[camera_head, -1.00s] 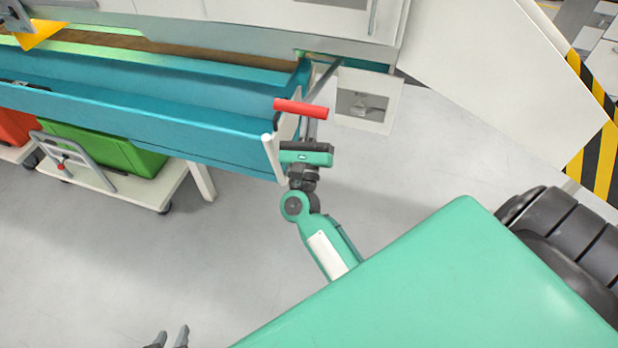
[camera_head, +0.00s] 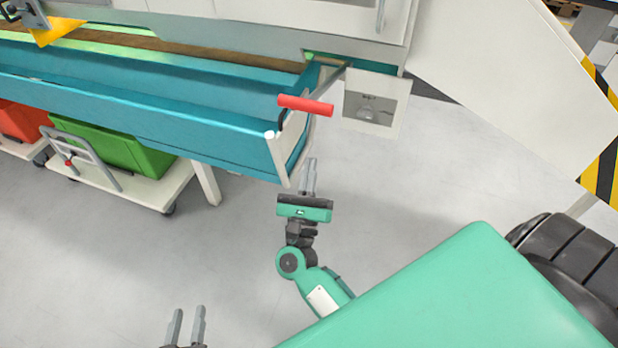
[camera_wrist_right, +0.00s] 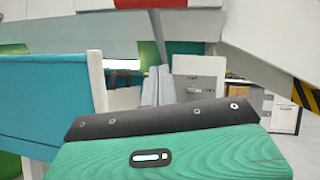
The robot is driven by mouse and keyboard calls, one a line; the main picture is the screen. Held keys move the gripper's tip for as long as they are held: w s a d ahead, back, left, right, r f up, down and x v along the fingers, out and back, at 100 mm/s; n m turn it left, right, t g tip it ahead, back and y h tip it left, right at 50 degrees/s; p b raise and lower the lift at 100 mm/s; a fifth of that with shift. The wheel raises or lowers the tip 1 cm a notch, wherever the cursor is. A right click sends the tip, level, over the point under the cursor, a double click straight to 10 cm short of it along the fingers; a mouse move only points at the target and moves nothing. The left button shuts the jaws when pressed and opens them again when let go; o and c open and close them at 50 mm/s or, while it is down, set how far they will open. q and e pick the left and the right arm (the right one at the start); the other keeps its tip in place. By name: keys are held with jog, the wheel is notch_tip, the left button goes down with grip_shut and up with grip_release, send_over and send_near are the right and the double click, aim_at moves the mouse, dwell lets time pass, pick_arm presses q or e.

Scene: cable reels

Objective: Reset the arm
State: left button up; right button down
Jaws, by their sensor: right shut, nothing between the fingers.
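My right gripper (camera_head: 308,162) is shut and empty. It is in the middle of the head view, just below and apart from the white end of the blue trough, with its fingers pointing up the picture. In the right wrist view its two fingers (camera_wrist_right: 157,85) lie side by side with nothing between them. My left gripper (camera_head: 188,312) shows only its fingertips at the bottom edge of the head view. They stand apart with nothing seen between them. The rest of the left arm is out of view.
A red handle (camera_head: 305,105) on a metal lever stands above my right gripper, at the end of the blue trough (camera_head: 140,105). A green crate (camera_head: 115,147) sits on a white trolley at left. Grey floor (camera_head: 120,270) is clear below.

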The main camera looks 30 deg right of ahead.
jog(key=shift+v, duration=0.75)
